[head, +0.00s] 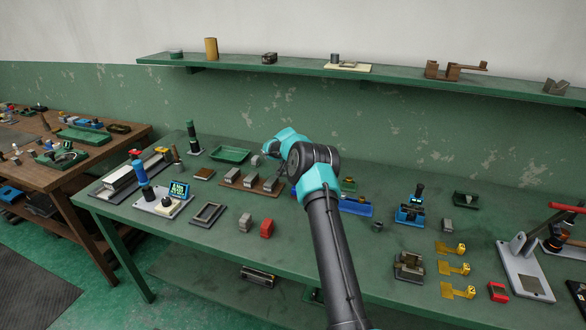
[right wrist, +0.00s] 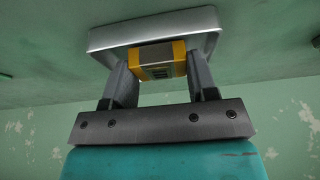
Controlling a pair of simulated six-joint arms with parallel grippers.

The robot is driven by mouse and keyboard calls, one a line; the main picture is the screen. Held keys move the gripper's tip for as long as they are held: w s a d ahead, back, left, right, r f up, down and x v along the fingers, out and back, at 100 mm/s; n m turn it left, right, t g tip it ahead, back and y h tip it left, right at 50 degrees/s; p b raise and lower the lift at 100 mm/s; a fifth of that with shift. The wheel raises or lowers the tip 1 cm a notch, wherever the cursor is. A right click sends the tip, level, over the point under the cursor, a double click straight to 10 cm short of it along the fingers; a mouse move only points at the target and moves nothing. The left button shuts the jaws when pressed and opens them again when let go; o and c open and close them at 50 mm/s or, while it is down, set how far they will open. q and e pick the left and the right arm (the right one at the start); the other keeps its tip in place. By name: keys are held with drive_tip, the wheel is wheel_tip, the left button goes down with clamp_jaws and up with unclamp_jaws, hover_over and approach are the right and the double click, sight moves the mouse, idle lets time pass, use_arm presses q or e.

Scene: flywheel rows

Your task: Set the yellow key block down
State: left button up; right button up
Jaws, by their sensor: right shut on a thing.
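My right gripper (right wrist: 160,75) is shut on the yellow key block (right wrist: 157,56), which shows as a small yellow piece with a grey middle between the two fingers. A pale metal plate with rounded corners (right wrist: 205,33) lies directly beyond the block in the right wrist view; I cannot tell whether they touch. In the head view, my right arm reaches to the back middle of the green bench, and its wrist hides most of the gripper and the block. My left gripper is not in view.
A brown rack with grey blocks (head: 270,187) is just in front of my right gripper. A green tray (head: 230,154) lies to its left. Several yellow brackets (head: 455,268) lie at right. A shelf (head: 390,78) runs above.

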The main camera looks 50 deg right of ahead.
drive_tip(key=shift+f, duration=0.2)
drive_tip(key=o, duration=0.9)
drive_tip(key=shift+o, duration=0.2)
drive_tip(key=v, duration=1.2)
drive_tip(key=shift+s+r, duration=0.1)
